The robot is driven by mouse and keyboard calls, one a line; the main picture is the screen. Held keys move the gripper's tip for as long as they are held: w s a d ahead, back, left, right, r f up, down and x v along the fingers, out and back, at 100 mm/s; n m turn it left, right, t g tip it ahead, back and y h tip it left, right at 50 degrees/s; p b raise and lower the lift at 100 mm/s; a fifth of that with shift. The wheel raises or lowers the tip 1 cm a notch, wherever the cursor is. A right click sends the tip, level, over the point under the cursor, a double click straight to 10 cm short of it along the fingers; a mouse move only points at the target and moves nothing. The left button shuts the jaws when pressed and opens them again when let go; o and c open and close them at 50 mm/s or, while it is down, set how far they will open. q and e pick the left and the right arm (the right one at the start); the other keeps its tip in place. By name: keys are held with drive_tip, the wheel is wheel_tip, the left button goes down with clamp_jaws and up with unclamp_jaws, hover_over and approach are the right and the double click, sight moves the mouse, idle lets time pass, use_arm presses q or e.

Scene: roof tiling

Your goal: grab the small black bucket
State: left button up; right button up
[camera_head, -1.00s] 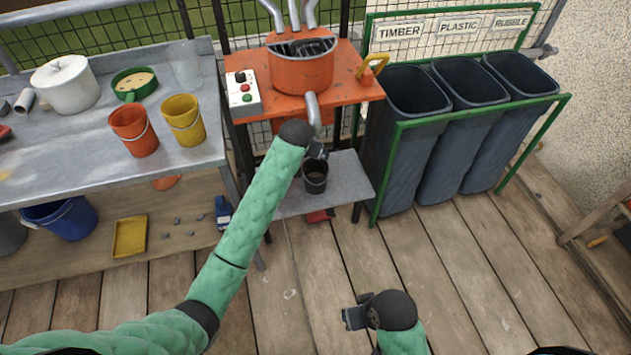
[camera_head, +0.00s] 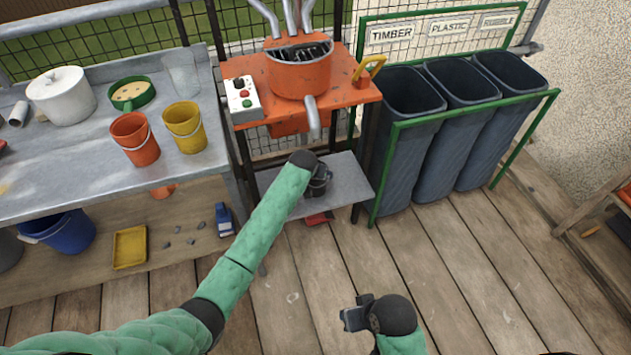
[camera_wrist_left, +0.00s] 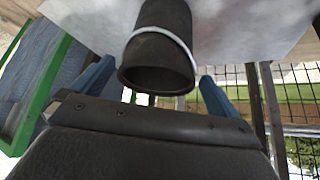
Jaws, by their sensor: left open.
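The small black bucket (camera_wrist_left: 163,40) has a pale wire handle and sits on the grey lower shelf (camera_head: 345,181) under the orange stand. In the left wrist view its open rim faces my left gripper (camera_wrist_left: 157,84), whose blue fingers stand apart on either side of it. I see a gap between each finger and the bucket, so it is not clamped. In the head view my left arm and gripper partly hide the bucket. My right gripper (camera_head: 352,315) is low over the wooden floor, away from the bucket; its jaw opening is unclear.
An orange pot (camera_head: 298,73) with a spout stands on the orange stand (camera_head: 350,92) above the shelf. Grey bins (camera_head: 405,150) in a green frame stand to the right. A grey workbench (camera_head: 75,160) with orange and yellow buckets is at left. The floor in front is clear.

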use_arm(q)
drive_tip(key=shift+x, duration=1.95)
drive_tip(key=shift+s, duration=0.2)
drive_tip(key=c, duration=1.2)
